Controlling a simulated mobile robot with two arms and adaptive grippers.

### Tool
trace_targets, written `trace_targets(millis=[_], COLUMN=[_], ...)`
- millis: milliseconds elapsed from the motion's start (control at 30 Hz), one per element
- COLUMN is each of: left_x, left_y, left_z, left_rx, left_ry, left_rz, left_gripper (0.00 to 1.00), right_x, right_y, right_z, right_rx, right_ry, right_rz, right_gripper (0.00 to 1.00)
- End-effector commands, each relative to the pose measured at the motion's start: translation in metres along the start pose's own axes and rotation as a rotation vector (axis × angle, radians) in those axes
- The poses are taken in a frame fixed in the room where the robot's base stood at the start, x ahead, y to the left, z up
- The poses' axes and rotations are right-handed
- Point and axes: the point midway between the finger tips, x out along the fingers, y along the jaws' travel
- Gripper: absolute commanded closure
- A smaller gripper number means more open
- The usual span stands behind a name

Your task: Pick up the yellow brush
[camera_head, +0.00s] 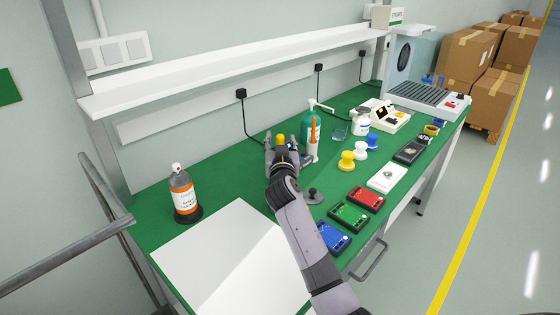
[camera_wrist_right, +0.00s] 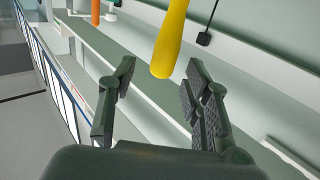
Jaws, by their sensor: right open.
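The yellow brush shows in the head view only as a small yellow piece (camera_head: 280,139) at my right gripper (camera_head: 284,152). The gripper hides the rest of it there. In the right wrist view a rounded yellow handle end (camera_wrist_right: 170,42) hangs down from the top edge. It lies ahead of my right gripper (camera_wrist_right: 160,88), in line with the gap between its fingers. The fingers are spread apart with nothing clamped between them. Whether the brush touches a finger I cannot tell. My left gripper is not in view.
A white shelf (camera_head: 230,73) runs above. A white sheet (camera_head: 215,255) lies in front.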

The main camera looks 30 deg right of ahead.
Motion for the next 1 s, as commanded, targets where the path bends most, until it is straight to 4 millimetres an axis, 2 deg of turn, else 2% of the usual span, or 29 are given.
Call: trace_targets(millis=[100,200,500,1000], left_x=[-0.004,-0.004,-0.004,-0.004], left_y=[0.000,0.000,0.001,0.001], left_z=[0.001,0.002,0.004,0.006], left_rx=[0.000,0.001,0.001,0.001], left_ry=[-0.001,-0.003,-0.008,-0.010], left_rz=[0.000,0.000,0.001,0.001], left_gripper=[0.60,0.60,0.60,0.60], right_x=[0.017,0.025,0.029,0.028], right_y=[-0.001,-0.001,-0.001,-0.002], right_z=[-0.002,-0.002,-0.001,-0.001], right_rx=[-0.002,-0.001,-0.001,-0.001], right_ry=[-0.001,0.000,0.000,-0.001], right_rz=[0.001,0.001,0.000,0.000], right_gripper=[0.56,0.56,0.56,0.88])
